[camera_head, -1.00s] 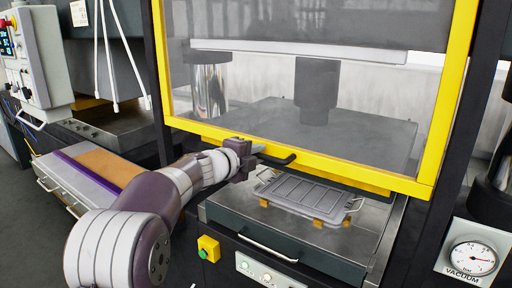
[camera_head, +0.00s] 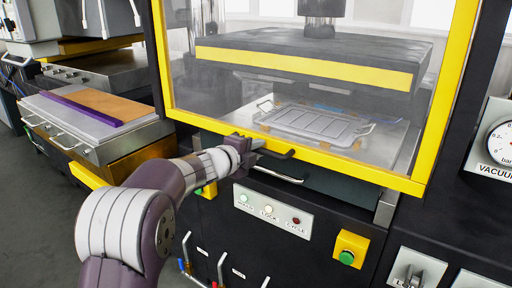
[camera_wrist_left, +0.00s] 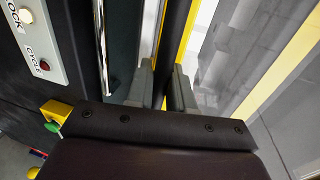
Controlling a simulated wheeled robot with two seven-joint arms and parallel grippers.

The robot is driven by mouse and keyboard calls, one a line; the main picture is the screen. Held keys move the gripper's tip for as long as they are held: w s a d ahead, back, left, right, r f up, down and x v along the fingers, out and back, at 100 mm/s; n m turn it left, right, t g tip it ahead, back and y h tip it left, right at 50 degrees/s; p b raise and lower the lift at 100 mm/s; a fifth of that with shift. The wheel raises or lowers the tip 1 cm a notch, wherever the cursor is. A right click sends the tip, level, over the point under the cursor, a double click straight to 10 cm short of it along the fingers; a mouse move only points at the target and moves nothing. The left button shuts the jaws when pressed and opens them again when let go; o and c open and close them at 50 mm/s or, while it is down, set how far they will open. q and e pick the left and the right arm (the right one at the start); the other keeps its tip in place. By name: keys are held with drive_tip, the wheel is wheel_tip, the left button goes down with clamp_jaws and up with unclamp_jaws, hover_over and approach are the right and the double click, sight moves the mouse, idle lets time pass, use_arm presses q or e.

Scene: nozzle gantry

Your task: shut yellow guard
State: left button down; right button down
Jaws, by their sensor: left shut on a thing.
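The yellow guard (camera_head: 330,163) is a clear panel in a yellow frame on the front of the black press. Its bottom bar hangs low, across the front of the press bed. A short black handle (camera_head: 281,154) sticks out from that bar. My left gripper (camera_head: 256,147) is shut on the handle. In the left wrist view, the two fingers of my left gripper (camera_wrist_left: 161,88) stand either side of the dark handle bar (camera_wrist_left: 174,50). The fingertips are small and partly hidden in the head view. My right gripper is not in view.
Behind the panel, a grey tray (camera_head: 315,124) lies on the bed under a raised platen (camera_head: 310,62). Below are a button panel (camera_head: 272,212) and a yellow box with a green button (camera_head: 349,249). A workbench (camera_head: 90,115) stands left; a vacuum gauge (camera_head: 500,140) is at right.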

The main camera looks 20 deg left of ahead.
use_arm(q)
drive_tip(key=shift+f, duration=0.6)
drive_tip(key=c, duration=1.4)
unclamp_jaws()
drive_tip(key=shift+o, duration=1.1)
drive_tip(key=shift+s+a, duration=0.1)
drive_tip(key=shift+s, duration=0.05)
drive_tip(key=shift+r, duration=0.15)
drive_tip(key=shift+r, duration=0.15)
drive_tip(key=v, duration=1.2)
drive_tip(key=shift+s, duration=0.3)
drive_tip(key=shift+a, duration=0.1)
